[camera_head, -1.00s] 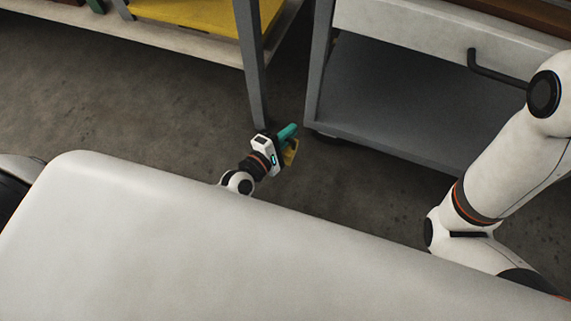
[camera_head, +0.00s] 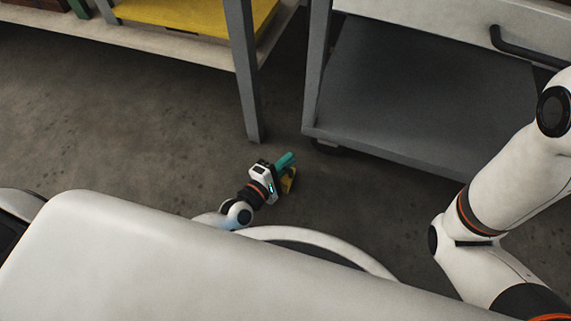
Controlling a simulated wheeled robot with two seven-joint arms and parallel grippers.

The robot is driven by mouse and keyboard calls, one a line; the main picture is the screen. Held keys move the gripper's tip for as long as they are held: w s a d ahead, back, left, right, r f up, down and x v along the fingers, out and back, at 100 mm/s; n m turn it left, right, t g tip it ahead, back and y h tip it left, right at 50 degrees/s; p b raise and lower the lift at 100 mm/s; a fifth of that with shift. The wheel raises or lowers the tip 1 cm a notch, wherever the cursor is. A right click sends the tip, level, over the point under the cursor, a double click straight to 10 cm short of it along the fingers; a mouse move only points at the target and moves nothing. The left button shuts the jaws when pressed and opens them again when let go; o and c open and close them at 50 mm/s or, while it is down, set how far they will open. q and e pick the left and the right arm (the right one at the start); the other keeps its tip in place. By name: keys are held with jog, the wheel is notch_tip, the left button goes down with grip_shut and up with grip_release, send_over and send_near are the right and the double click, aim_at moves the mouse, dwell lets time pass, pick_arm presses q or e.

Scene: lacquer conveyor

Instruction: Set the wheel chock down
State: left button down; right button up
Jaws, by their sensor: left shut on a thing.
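The wheel chock (camera_head: 289,181) is a small yellow piece, partly hidden behind my left gripper. My left gripper (camera_head: 280,174), with teal fingers, is shut on it low down near the floor, in the middle of the head view. I cannot tell whether the chock touches the floor. My right arm comes in along the right edge; its gripper is out of the picture.
A grey cart (camera_head: 400,130) with a lower shelf, a drawer and a dark handle stands at the upper right. A grey table leg (camera_head: 246,80) stands beside a low shelf (camera_head: 170,40) with a yellow item on it. Bare floor (camera_head: 110,130) lies at the left.

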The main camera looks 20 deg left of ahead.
pick_arm(q)
jog(key=c, duration=1.5)
grip_release()
jog(key=shift+s+r, duration=0.15)
jog(key=shift+s, duration=0.05)
jog(key=p+v, duration=0.3)
jog(key=v, duration=0.3)
jog(key=shift+s+a+r, duration=0.1)
jog(key=shift+s, duration=0.05)
jog(key=shift+s+a, duration=0.15)
jog(key=shift+s, duration=0.2)
